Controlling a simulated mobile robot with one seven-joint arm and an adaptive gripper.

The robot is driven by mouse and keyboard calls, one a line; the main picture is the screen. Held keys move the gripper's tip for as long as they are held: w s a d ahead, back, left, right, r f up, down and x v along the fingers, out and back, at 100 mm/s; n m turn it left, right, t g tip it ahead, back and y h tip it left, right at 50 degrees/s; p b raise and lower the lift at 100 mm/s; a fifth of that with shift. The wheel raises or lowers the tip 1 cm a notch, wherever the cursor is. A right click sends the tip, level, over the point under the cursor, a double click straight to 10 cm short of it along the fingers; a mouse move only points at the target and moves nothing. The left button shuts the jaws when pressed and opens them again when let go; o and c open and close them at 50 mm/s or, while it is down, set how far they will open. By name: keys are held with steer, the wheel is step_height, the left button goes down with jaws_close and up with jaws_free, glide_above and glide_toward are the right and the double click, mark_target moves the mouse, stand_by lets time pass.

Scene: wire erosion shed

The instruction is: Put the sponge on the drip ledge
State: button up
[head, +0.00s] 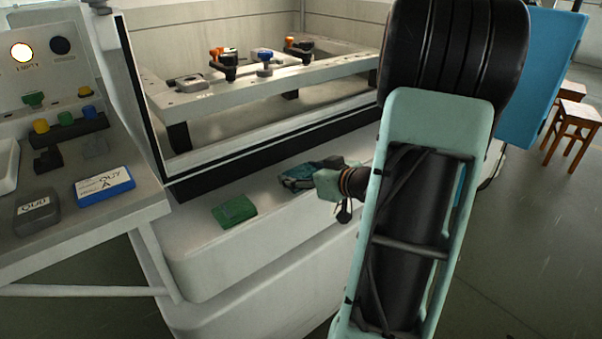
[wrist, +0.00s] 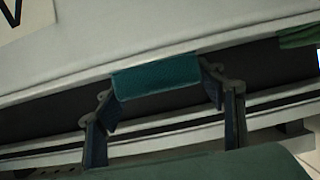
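The sponge (wrist: 155,82) is a teal block between my gripper's two fingertips in the wrist view, with a fingertip at each end. My gripper (head: 298,178) is over the ledge in the head view, where the sponge shows only as a small blue-teal shape partly covered by the fingers. The drip ledge (head: 275,208) is the pale shelf along the front of the machine tank. I cannot tell whether the sponge touches the ledge or hangs just above it.
A folded green pad (head: 234,210) lies on the ledge left of my gripper. The tank (head: 225,105) with clamps stands behind. At left a control panel holds a blue box (head: 104,187) and a grey box (head: 37,212). Wooden stools (head: 572,130) stand at far right.

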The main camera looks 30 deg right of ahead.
steer(key=o, duration=0.3)
steer(key=shift+r, duration=0.1)
steer(key=shift+s+r, duration=0.2)
steer(key=shift+r, duration=0.05)
steer(key=p+v, duration=0.4)
steer(key=v, duration=0.7)
steer(key=shift+s, duration=0.3)
steer(key=shift+d, duration=0.1)
